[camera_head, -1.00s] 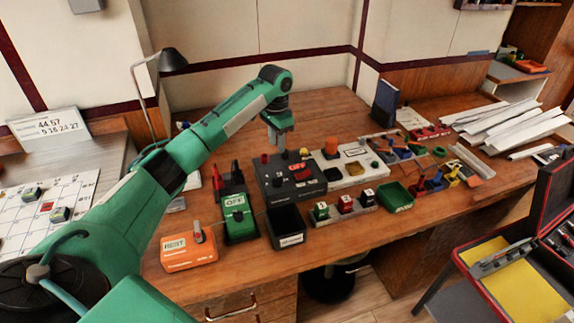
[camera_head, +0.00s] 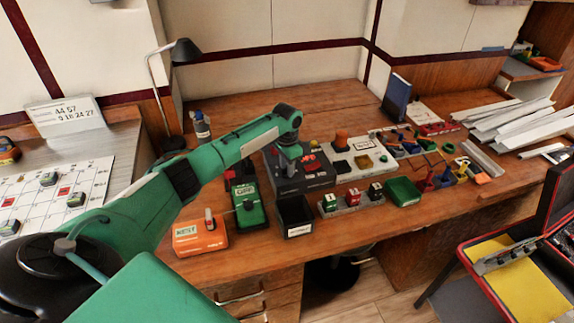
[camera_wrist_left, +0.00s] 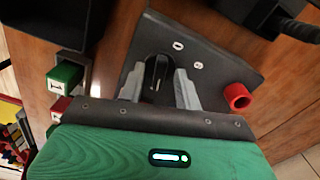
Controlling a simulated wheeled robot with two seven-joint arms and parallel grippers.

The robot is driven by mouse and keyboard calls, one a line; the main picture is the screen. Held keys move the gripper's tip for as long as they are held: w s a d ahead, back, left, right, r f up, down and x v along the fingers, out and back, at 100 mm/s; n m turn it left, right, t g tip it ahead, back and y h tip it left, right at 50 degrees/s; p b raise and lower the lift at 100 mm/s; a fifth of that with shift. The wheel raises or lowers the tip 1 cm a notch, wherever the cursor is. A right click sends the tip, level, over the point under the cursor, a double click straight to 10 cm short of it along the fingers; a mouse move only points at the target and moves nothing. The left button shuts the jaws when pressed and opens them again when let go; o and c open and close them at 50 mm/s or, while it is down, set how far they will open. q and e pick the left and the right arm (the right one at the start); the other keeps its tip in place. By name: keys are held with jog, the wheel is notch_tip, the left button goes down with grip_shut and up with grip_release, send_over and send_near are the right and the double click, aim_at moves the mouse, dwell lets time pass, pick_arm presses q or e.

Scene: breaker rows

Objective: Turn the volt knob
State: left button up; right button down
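A dark panel box (camera_head: 318,180) with red parts on its face sits on the desk in the head view. My left gripper (camera_head: 290,172) points down at its left part. In the left wrist view the dark panel (camera_wrist_left: 212,82) carries small white round marks. A black knob (camera_wrist_left: 157,74) stands between the two grey fingers of my left gripper (camera_wrist_left: 160,88). The fingers are apart, one on each side of the knob; I cannot tell whether they touch it. A red knob (camera_wrist_left: 238,97) is to the right of the fingers. My right gripper is not in view.
A black open bin (camera_head: 296,217) stands in front of the panel. A green box (camera_head: 248,207) and an orange box (camera_head: 200,237) are to the left. Switch blocks (camera_head: 352,201) and a green tray (camera_head: 403,191) are to the right. A lamp (camera_head: 185,50) stands behind.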

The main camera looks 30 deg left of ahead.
pick_arm(q)
jog(key=shift+c, duration=0.8)
grip_shut()
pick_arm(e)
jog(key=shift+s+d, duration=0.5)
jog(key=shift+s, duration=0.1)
pick_arm(q)
jog(key=shift+r, duration=0.1)
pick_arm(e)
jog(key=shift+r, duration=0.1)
